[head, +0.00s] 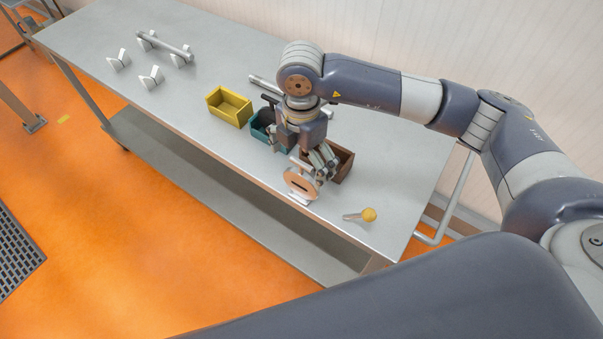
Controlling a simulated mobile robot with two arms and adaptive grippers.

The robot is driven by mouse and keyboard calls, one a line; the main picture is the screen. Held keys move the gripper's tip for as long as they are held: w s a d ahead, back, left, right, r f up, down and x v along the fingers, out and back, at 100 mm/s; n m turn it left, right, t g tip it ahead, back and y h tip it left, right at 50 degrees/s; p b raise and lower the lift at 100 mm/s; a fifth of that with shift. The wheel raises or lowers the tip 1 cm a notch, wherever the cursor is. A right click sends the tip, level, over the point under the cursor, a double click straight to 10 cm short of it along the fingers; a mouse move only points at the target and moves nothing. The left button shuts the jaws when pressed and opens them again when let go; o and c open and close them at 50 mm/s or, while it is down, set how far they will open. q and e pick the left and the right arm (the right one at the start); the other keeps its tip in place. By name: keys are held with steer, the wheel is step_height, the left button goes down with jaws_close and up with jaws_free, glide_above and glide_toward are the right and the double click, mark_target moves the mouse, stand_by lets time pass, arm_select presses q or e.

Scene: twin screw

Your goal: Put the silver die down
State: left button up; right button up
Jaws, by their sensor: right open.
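I cannot make out a silver die for certain. A copper-coloured round disc with a dark slot (299,184) stands upright on a small white holder (301,198) near the table's front edge. My right gripper (322,166) points down just behind and beside the disc, over the front of the brown bin (345,160). Its fingers are open; whether they touch the disc I cannot tell. The gripper and wrist hide part of the brown bin and the teal bin (259,127). My left gripper is not in view.
A yellow bin (213,111) stands left of the teal one. A yellow-knobbed tool (368,214) lies near the right end of the metal table (200,62). Several white V-shaped stands (117,63) and a silver rod (168,45) are far left.

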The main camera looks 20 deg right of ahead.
step_height(320, 180, up, 6)
steer(key=shift+b, duration=0.45)
